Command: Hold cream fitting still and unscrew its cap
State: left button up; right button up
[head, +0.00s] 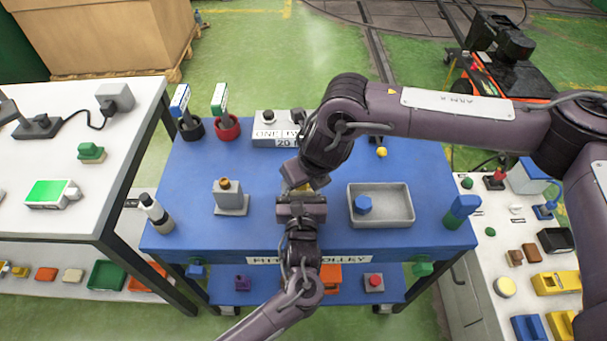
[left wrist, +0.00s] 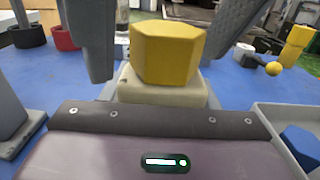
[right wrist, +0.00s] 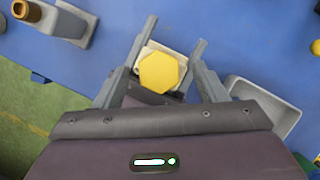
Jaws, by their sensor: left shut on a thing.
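The cream fitting (left wrist: 160,88) stands upright on the blue trolley top, with a yellow hexagonal cap (left wrist: 167,52) on it. The cap also shows from above in the right wrist view (right wrist: 162,71). In the head view the arms hide most of the fitting.
A grey tray (head: 404,208) with a blue piece (head: 363,204) lies to the right. A grey block with a brown-topped post (head: 230,198) stands left. Black (head: 190,132) and red (head: 227,128) cups and a labelled grey box (head: 275,130) stand at the back.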

pick_arm(q)
jog(key=shift+f, duration=0.1)
pick_arm(e)
jog(key=c, duration=1.2)
jog(key=shift+n+y, duration=0.3)
jog(key=shift+n, duration=0.3)
jog(key=shift+r, duration=1.6)
jog(key=shift+r, duration=2.4)
pick_arm(q)
jog(key=o, duration=1.5)
